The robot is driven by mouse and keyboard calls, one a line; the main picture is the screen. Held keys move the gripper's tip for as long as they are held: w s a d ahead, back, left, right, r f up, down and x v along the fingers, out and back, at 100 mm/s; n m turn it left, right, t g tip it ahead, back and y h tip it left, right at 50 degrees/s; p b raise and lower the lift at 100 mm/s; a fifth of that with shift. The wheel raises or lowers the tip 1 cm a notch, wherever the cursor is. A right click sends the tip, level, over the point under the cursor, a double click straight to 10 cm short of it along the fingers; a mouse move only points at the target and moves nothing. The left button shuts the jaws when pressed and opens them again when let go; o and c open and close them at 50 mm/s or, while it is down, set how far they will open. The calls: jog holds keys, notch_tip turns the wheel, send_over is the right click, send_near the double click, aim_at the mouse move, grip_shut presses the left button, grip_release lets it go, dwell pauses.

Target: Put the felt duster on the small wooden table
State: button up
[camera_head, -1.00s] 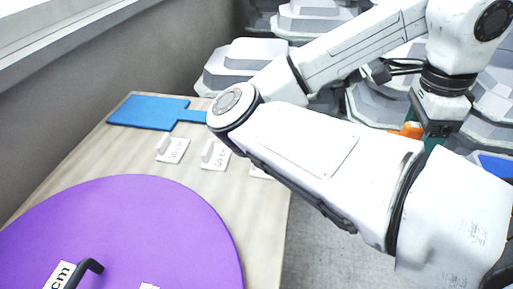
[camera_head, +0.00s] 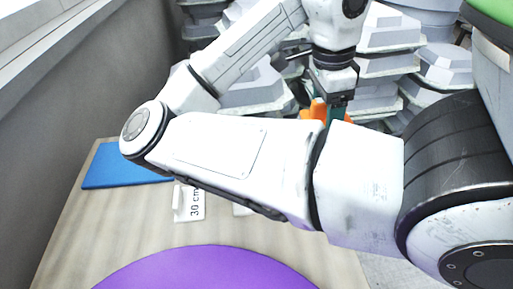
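My gripper (camera_head: 325,108) hangs fingers-down at the upper middle, in front of the stacked moulds. Orange and teal pieces show at its fingers. I cannot tell which are fingers and which might be a held thing, nor whether the felt duster is among them. My forearm partly hides the fingertips. A wood-grain table top (camera_head: 75,245) fills the lower left, and I cannot tell whether it is the small wooden table. The gripper appears beyond this top, to its right. No other thing that looks like a felt duster shows.
On the wood-grain top lie a purple disc (camera_head: 205,270), a blue flat board (camera_head: 125,165) and a white block marked "30 cm" (camera_head: 188,203). Grey moulds (camera_head: 395,45) are stacked behind. A grey wall (camera_head: 60,125) runs along the left. A green edge (camera_head: 492,10) shows top right.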

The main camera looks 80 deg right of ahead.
jog(key=w+d+f, duration=0.1)
jog(key=w+f, duration=0.1)
jog(key=w, duration=0.1)
jog(key=w+d+f, duration=0.2)
jog(key=w+f, duration=0.1)
jog(key=w+d+f, duration=0.2)
jog(key=w+f, duration=0.1)
jog(key=w, duration=0.1)
jog(key=shift+d, duration=0.15)
jog(key=shift+w+d+f, duration=0.15)
jog(key=shift+w+f, duration=0.1)
jog(key=shift+f, duration=0.15)
jog(key=f, duration=0.3)
jog(key=shift+w+d+p, duration=0.1)
jog(key=shift+w+p, duration=0.15)
jog(key=shift+p, duration=0.1)
jog(key=shift+f, duration=0.3)
jog(key=shift+f, duration=0.2)
jog(key=o, duration=1)
jog(key=shift+r, duration=0.1)
